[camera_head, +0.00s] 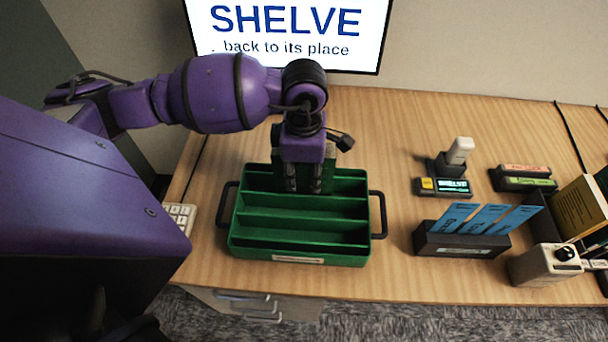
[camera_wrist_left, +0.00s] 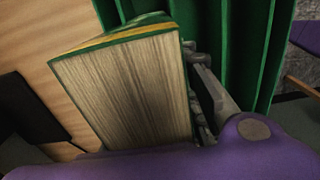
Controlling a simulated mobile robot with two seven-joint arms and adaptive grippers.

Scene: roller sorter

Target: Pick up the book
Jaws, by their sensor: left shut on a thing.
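My left gripper (camera_head: 304,186) points down over the back part of the green tray (camera_head: 300,250) and is shut on a book. In the left wrist view the book (camera_wrist_left: 130,95) shows a wide block of cream pages with a green and yellow cover edge. One finger (camera_wrist_left: 210,85) of the gripper lies along its right side. In the head view the book is mostly hidden behind the gripper, with a dark green part beside the fingers. I cannot tell whether it touches the tray floor. My right gripper is not in view.
The tray has long dividers and black side handles. To the right stand a black holder with blue cards (camera_head: 463,243), a small display (camera_head: 452,187), a grey box with a knob (camera_head: 545,264) and a yellow book (camera_head: 580,208). The wooden table (camera_head: 385,130) is clear between tray and holder.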

